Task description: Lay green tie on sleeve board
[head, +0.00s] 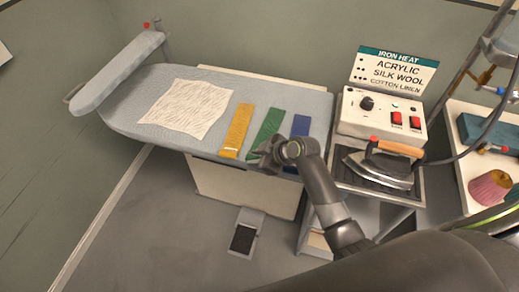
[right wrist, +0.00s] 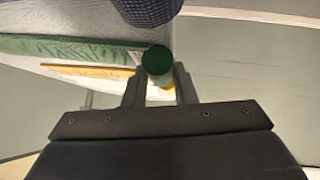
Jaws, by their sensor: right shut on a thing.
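The green tie (head: 268,128) lies on the grey ironing board (head: 150,128) between a yellow tie (head: 237,130) and a blue tie (head: 300,127). My right gripper (head: 262,155) is at the green tie's near end, by the board's front edge. In the right wrist view, my right gripper (right wrist: 160,88) is shut on a green rounded end (right wrist: 156,62), with the green strip (right wrist: 70,48) stretching left on the board. The grey sleeve board (head: 115,75) stands raised at the board's left end, with nothing on it. My left gripper is not in view.
A white patterned cloth (head: 185,108) lies on the board left of the ties. The iron (head: 382,165) rests on a stand at the right, below a control box (head: 380,115) and an iron heat sign (head: 393,72). A shelf with rolled goods (head: 490,190) is far right.

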